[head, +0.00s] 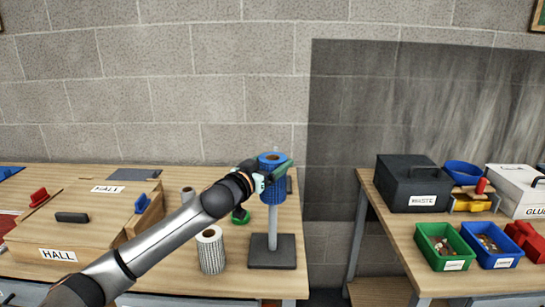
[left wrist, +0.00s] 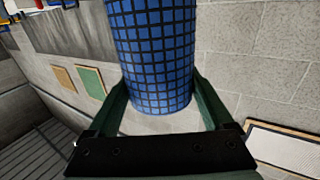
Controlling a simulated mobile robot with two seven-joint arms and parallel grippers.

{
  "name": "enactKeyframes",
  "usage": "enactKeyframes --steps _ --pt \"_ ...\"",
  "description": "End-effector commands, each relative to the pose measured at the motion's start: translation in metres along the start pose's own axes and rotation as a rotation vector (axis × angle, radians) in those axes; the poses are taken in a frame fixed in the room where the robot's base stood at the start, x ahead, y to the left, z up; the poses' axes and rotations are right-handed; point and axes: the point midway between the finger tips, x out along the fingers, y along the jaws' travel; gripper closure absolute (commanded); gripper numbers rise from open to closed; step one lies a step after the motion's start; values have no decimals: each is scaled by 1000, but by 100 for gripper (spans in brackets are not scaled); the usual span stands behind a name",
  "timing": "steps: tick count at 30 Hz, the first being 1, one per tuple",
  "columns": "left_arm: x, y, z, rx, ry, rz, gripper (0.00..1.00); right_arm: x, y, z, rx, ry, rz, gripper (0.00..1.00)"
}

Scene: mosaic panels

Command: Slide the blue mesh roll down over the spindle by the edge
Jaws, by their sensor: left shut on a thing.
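The blue mesh roll (head: 272,196) is upright, in line with the top of the spindle (head: 272,224). The pale post shows below the roll and stands on a dark square base (head: 272,257) near the table's right edge. The roll hides the post's top, so I cannot tell how far it is around it. My left gripper (head: 273,175) is shut on the roll, its green fingers on either side. In the left wrist view the roll (left wrist: 152,50) fills the space between the fingers (left wrist: 160,105). My right gripper is not in view.
A white mesh roll (head: 210,252) stands left of the base, with a green ring (head: 240,217) behind. Across a gap, another table holds a black WASTE box (head: 412,185), a green bin (head: 444,247) and a blue bin (head: 491,245).

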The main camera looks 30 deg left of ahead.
Motion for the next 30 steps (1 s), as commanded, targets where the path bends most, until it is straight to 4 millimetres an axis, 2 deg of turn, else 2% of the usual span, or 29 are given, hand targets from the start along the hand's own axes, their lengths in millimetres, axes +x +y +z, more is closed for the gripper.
enactKeyframes --steps 5,30 --pt "0 0 10 -1 2 1 92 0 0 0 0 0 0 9" --pt "0 0 62 0 3 1 92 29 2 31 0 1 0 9"
